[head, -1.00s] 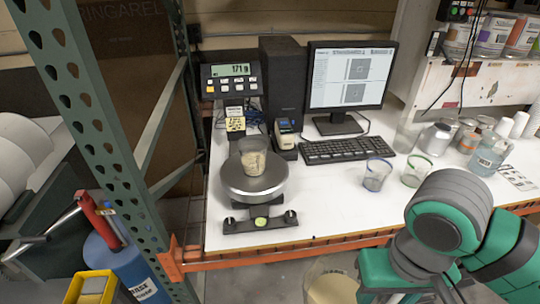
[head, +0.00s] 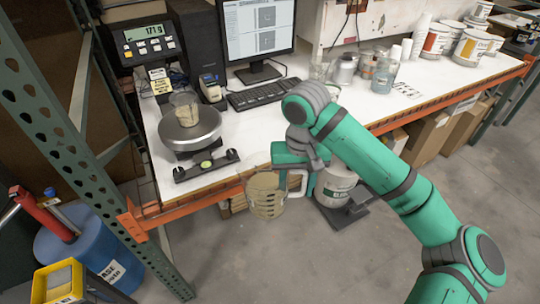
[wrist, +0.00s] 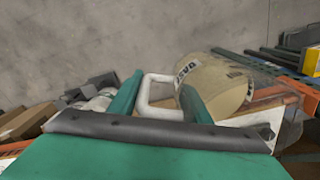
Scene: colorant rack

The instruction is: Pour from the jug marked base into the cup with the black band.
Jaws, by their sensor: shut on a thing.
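A clear jug (head: 265,197) with beige contents hangs in front of the table's front edge, looking roughly upright. My gripper (head: 298,167) is shut on its white handle. In the wrist view the jug (wrist: 222,88) shows beige with dark lettering, and its handle (wrist: 155,92) lies between my fingers (wrist: 160,102). A clear cup (head: 184,108) with beige contents stands upright on the round scale pan (head: 190,132), left of and beyond the jug. I cannot make out a black band on it. The scale display (head: 145,32) reads 171 g.
A small device (head: 210,88) is right of the cup. A green rack post (head: 75,150) rises at left. A white container (head: 336,186) stands below the table edge. Several containers are at the table's back right.

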